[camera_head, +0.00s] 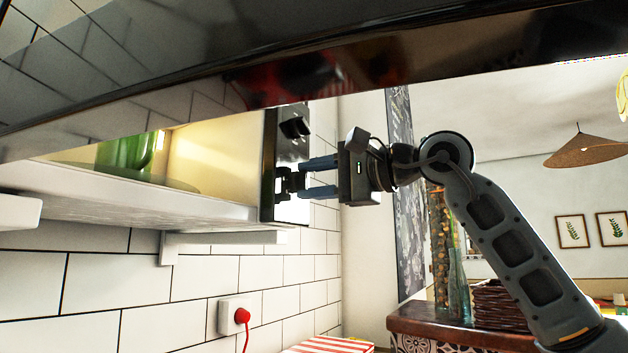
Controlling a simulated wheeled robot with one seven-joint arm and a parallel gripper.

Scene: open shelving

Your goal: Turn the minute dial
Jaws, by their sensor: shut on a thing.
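The microwave (225,205) stands open on a shelf, with its dark control panel (292,150) at its right front edge. The upper dial (295,128) on the panel is free and black. My gripper (291,183) reaches in from the right and is shut on the lower dial (282,186), with one finger above it and one below. The fingers hide most of this dial, so its markings and turn angle cannot be read. No lettering shows which dial is for minutes.
The dark open microwave door (180,90) spans the top of the view, above my arm. A green mug (128,154) sits inside on the plate. A red plug (241,315) is in a wall socket below. A sideboard (450,332) stands at lower right.

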